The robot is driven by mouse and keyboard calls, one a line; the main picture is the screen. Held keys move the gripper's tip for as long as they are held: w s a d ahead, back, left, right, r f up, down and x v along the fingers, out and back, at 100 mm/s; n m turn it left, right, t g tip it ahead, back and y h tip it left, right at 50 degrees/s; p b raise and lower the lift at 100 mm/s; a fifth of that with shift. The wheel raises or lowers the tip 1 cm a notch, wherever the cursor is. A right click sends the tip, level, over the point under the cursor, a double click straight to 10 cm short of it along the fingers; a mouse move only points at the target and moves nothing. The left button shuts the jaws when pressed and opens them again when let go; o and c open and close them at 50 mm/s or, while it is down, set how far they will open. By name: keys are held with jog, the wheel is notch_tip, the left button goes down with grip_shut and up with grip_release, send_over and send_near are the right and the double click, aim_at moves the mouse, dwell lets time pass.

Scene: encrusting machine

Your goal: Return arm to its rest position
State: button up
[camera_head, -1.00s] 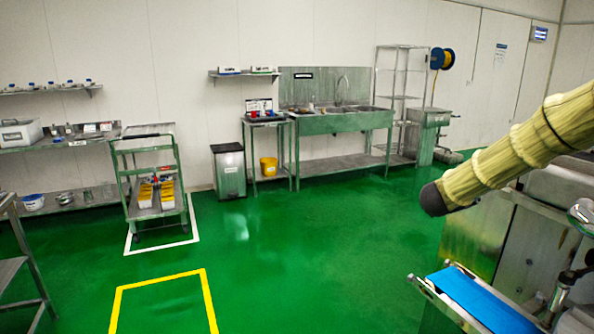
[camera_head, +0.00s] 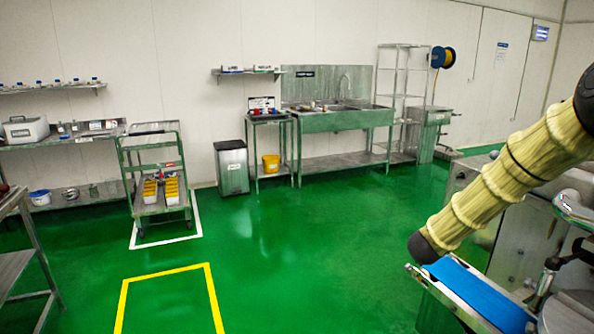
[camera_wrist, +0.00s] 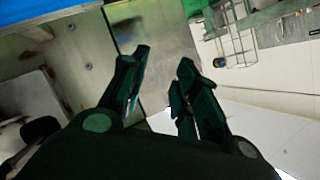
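My arm, in a ribbed yellowish sleeve with dark joints, crosses the right side of the head view. Its dark rounded lower end is beside the blue conveyor belt (camera_head: 480,295) of the steel machine (camera_head: 525,230). My gripper is not visible in the head view. In the wrist view my gripper (camera_wrist: 162,85) shows two dark green fingers, spread apart with a clear gap and nothing between them. A steel panel (camera_wrist: 155,45) shows beyond the fingers.
A steel cart (camera_head: 150,150) with yellow-and-white containers stands at left. A sink bench (camera_head: 340,120), grey bin (camera_head: 231,168) and rack (camera_head: 400,90) line the back wall. Green floor (camera_head: 300,250) is open in the middle. A yellow floor outline (camera_head: 165,272) lies in front.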

jog(key=s+a+f+n+g+y, duration=0.1)
jog(key=s+a+f+n+y, duration=0.15)
jog(key=s+a+f, duration=0.55)
jog(key=s+a+f+n+g+y, duration=0.15)
jog(key=s+f+n, duration=0.3)
jog(key=f, duration=0.65)
jog(key=s+a+f+n+g+y, duration=0.15)
jog(key=s+a+f, duration=0.25)
jog(key=s+f, duration=0.5)
jog(key=s+a+f+n+g+y, duration=0.1)
jog(key=s+f, duration=0.3)
jog(key=s, duration=0.7)
jog(key=s+a+f+n+g+y, duration=0.1)
jog(key=s+a+f+n+g, duration=0.2)
jog(key=s, duration=0.9)
jog(key=s+a+f+n+g+y+p, duration=0.1)
jog(key=s+a+f+n+g+y, duration=0.1)
jog(key=s, duration=0.9)
notch_tip(320, 180, down, 3)
jog(key=shift+s+a+f+n, duration=0.2)
jog(key=shift+a+n, duration=0.35)
jog(key=shift+a, duration=0.65)
